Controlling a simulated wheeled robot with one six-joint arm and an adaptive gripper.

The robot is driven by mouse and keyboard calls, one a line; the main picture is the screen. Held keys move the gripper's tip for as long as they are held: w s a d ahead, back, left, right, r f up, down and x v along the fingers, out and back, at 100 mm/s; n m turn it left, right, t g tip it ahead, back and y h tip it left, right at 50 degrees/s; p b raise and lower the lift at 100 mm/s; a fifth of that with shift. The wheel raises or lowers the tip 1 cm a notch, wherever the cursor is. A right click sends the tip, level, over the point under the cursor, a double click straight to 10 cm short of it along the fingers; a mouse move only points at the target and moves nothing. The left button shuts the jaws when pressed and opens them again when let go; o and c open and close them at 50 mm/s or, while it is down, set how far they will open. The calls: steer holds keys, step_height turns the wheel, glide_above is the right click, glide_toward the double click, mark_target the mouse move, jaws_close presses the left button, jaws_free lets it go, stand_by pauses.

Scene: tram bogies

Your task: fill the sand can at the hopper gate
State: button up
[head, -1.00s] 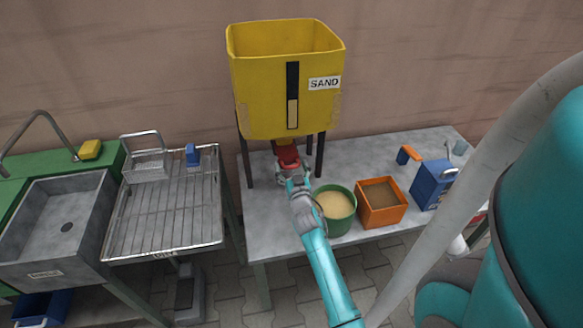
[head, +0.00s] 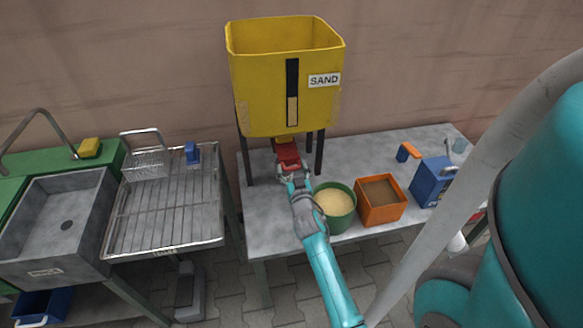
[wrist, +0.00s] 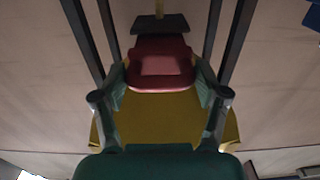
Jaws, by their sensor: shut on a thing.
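The yellow sand hopper (head: 264,95) stands on dark legs at the back of the grey bench, with a SAND label and a dark sight strip on its front. Its yellow spout (head: 284,139) points down below the body. My gripper (head: 292,174) is shut on the red can (head: 288,154), just below and in front of the spout. In the wrist view the red can (wrist: 161,66) sits between my fingers, with a dark plate (wrist: 160,24) beyond it and yellow hopper surface nearer. I cannot tell whether the can holds sand or touches the spout.
A green pot (head: 346,221) and an orange box (head: 382,214), both with sand-like fill, stand right of my arm. A blue container (head: 428,187) and an orange-handled tool (head: 409,152) are further right. A wire rack (head: 135,237) and grey sink (head: 30,261) are left.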

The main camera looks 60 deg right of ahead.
steer(key=o, duration=1.4)
steer(key=shift+s+d, duration=0.1)
steer(key=v, duration=1.2)
